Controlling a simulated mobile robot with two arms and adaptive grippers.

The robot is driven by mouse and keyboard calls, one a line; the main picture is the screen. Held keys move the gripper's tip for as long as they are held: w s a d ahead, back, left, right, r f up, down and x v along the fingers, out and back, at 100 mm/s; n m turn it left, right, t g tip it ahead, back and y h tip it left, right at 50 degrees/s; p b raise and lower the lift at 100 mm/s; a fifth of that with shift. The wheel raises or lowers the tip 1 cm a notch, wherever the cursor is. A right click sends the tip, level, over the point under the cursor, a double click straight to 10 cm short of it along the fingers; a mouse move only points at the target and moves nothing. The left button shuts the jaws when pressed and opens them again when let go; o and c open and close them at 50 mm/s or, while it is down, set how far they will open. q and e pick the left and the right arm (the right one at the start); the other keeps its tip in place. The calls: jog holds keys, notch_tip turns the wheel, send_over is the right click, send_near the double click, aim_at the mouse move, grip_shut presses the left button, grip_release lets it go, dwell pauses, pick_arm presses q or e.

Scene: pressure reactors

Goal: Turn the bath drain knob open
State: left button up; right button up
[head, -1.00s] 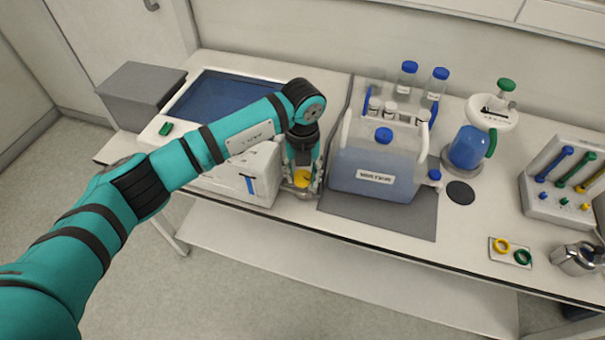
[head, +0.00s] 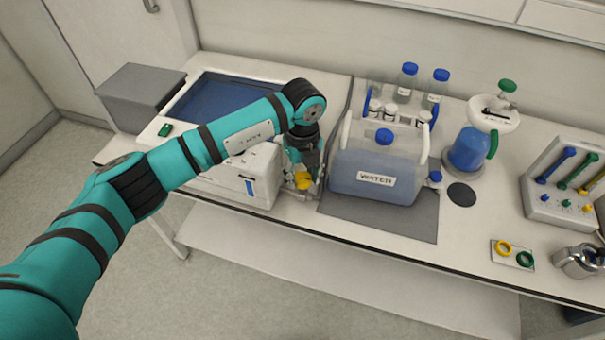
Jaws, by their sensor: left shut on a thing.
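The bath (head: 258,196) is a white box with blue liquid (head: 215,103) in its open top, on the bench at the left. The yellow drain knob (head: 303,181) shows at the bath's right side, near the bench's front edge. My left gripper (head: 303,184) points down and is shut on the yellow knob. Its fingers partly cover the knob, and the knob's exact angle is hard to tell. My right gripper is not in view.
A water container (head: 376,170) with a blue cap stands close to the right of my left gripper on a grey mat (head: 405,221). A grey box (head: 140,97) stands at the back left. A blue jug (head: 470,150), a valve rack (head: 560,185) and yellow and green rings stand farther right.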

aim_at(303, 178)
pick_arm(q)
jog(key=o, duration=1.2)
jog(key=shift+r, duration=0.15)
notch_tip(303, 178, up, 12)
jog(key=shift+f, duration=0.1)
